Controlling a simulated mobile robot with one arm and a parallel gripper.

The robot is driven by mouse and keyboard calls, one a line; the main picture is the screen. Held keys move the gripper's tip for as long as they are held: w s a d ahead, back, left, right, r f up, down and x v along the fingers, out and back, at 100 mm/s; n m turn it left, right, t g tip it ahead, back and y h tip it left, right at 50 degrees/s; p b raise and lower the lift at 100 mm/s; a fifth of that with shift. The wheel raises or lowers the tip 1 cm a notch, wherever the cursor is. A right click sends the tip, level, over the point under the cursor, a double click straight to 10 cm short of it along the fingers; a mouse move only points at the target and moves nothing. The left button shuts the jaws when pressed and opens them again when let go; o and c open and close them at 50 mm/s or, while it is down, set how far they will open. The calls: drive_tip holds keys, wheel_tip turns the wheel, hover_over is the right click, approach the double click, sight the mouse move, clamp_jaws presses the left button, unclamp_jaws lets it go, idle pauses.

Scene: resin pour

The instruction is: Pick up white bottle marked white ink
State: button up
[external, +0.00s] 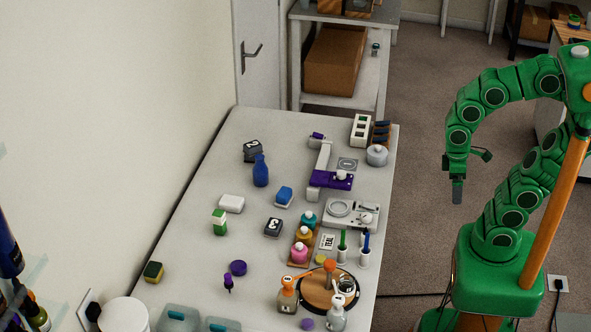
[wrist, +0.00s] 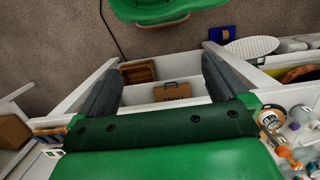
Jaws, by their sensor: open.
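My gripper (external: 457,191) hangs at the right of the table, over the floor and apart from everything on the table. In the wrist view its two dark fingers (wrist: 160,88) stand wide apart with nothing between them. A pale bottle (external: 336,313) with a light top stands at the front right of the table, beside the round wooden board. It may be the white ink bottle, but I cannot read any label on it. Another pale bottle with an orange top (external: 287,297) stands to its left.
The long table (external: 190,262) carries several small items: a blue bottle (external: 260,171), a purple and white device (external: 325,179), pink (external: 300,253) and yellow jars, and a round wooden board (external: 318,291). A shelf with a cardboard box (external: 334,60) stands behind. Floor between arm and table is clear.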

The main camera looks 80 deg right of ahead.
drive_tip(key=c, duration=0.8)
drive_tip(key=shift+a, duration=0.1)
drive_tip(key=m+t+y, duration=0.4)
drive_tip(key=m+y, duration=0.9)
drive_tip(key=m, duration=0.7)
approach(366, 230)
drive_tip(key=shift+s+a+f, duration=0.1)
drive_tip(key=shift+a, duration=0.05)
drive_tip(key=shift+d+f+x, duration=0.1)
drive_tip(key=shift+f+x, duration=0.05)
drive_tip(key=shift+x, duration=1.1)
drive_tip(key=shift+d+f+x, duration=0.1)
drive_tip(key=shift+f+x, duration=0.05)
drive_tip(key=shift+x, duration=1.15)
drive_tip(key=shift+f+x, duration=0.15)
drive_tip(key=shift+x, duration=1.1)
